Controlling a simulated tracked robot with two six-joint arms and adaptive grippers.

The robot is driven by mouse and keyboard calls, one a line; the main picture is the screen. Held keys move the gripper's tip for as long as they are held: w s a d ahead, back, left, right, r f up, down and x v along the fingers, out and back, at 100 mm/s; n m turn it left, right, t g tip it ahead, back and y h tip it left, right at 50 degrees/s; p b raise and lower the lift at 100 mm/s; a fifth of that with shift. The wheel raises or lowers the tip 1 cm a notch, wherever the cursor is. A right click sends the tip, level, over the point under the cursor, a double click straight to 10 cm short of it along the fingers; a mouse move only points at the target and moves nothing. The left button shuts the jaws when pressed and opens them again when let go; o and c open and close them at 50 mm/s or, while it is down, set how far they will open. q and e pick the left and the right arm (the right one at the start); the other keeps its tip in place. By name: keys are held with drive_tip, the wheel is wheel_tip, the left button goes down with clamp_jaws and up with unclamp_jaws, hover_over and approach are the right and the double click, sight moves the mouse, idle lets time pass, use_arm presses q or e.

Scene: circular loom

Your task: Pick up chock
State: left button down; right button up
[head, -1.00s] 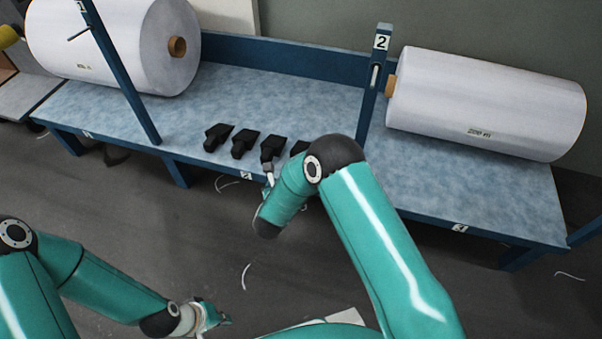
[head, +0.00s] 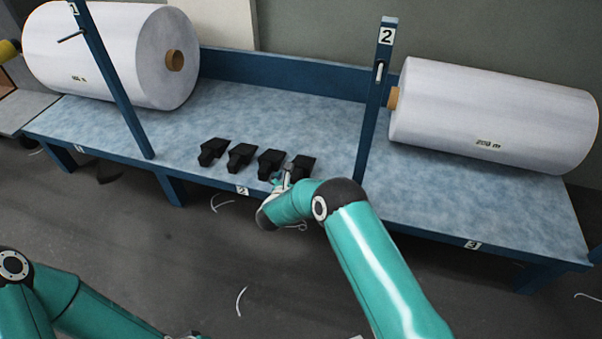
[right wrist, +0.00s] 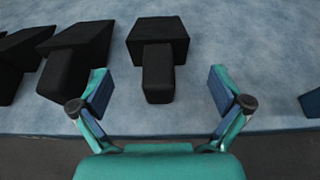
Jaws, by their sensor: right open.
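Several black wedge-shaped chocks stand in a row at the front of the bench's middle part: the leftmost chock (head: 213,151), one beside it (head: 241,156), a third (head: 271,162) and the rightmost chock (head: 303,165). My right gripper (head: 285,178) is at the bench's front edge, just in front of the two rightmost chocks. In the right wrist view my right gripper (right wrist: 160,92) is open, and the rightmost chock (right wrist: 158,50) is centred ahead, its narrow end pointing between the spread fingers. No grip shows. My left gripper is almost wholly cut off at the bottom edge.
The blue bench (head: 270,106) carries a white roll (head: 110,55) at left and another (head: 490,115) at right. Blue posts marked 1 (head: 112,80) and 2 (head: 376,100) stand at its front. The bench top behind the chocks is clear.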

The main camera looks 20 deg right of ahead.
sight(300, 170)
drive_tip(key=b+x, duration=0.2)
drive_tip(key=x, duration=0.2)
drive_tip(key=shift+w+d+b, duration=0.2)
drive_tip(key=shift+w+b, duration=0.05)
drive_tip(key=shift+b, duration=0.05)
drive_tip(key=shift+w+d, duration=0.2)
drive_tip(key=shift+w, duration=0.15)
drive_tip(key=c, duration=1.3)
drive_tip(key=shift+c, duration=1)
drive_tip(key=shift+r, duration=0.1)
